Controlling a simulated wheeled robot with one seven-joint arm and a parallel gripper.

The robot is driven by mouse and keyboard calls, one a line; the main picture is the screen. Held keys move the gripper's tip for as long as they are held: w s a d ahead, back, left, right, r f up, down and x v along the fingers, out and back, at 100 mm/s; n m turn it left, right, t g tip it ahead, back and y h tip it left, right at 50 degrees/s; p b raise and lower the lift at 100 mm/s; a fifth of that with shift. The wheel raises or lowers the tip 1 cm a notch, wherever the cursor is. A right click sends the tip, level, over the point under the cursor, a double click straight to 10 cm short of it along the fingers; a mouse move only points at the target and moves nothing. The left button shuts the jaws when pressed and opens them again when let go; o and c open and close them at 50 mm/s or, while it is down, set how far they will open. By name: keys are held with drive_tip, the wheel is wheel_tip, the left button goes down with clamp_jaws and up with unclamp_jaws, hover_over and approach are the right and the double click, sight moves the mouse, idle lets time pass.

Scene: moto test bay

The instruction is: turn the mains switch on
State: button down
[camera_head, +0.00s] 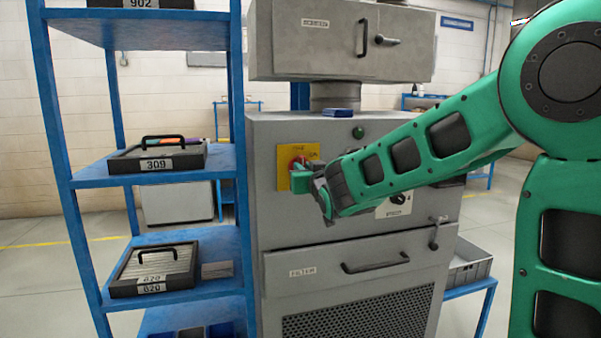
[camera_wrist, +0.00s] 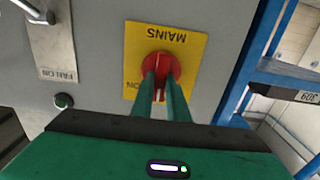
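The mains switch is a red rotary knob (camera_head: 296,162) on a yellow plate (camera_head: 312,151) on the grey cabinet's front. In the wrist view the knob (camera_wrist: 174,64) and the plate (camera_wrist: 192,48) appear upside down, with MAINS and ON readable. My gripper (camera_head: 301,176) is at the knob and partly hides it in the head view. In the wrist view my gripper's two fingers (camera_wrist: 163,78) are close together on either side of the knob's bar, with red between them. The bar lies roughly upright in that picture; its lower part is hidden by the fingers.
A green lamp (camera_head: 358,132) and a fan switch plate (camera_head: 394,207) are on the same cabinet (camera_head: 265,215). A filter drawer (camera_head: 320,271) is below. A blue shelf (camera_head: 85,172) with black-handled cases stands close on the left.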

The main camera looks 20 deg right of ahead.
drive_tip(key=shift+d+f+m, duration=0.2)
drive_tip(key=shift+m, duration=2.75)
drive_tip(key=shift+d+f+m, duration=0.2)
drive_tip(key=shift+f+m, duration=0.05)
drive_tip(key=shift+m, duration=2.75)
drive_tip(key=shift+d+f+m, duration=0.2)
drive_tip(key=shift+m, duration=2.75)
drive_tip(key=shift+f, duration=0.1)
drive_tip(key=c, duration=1.7)
unclamp_jaws()
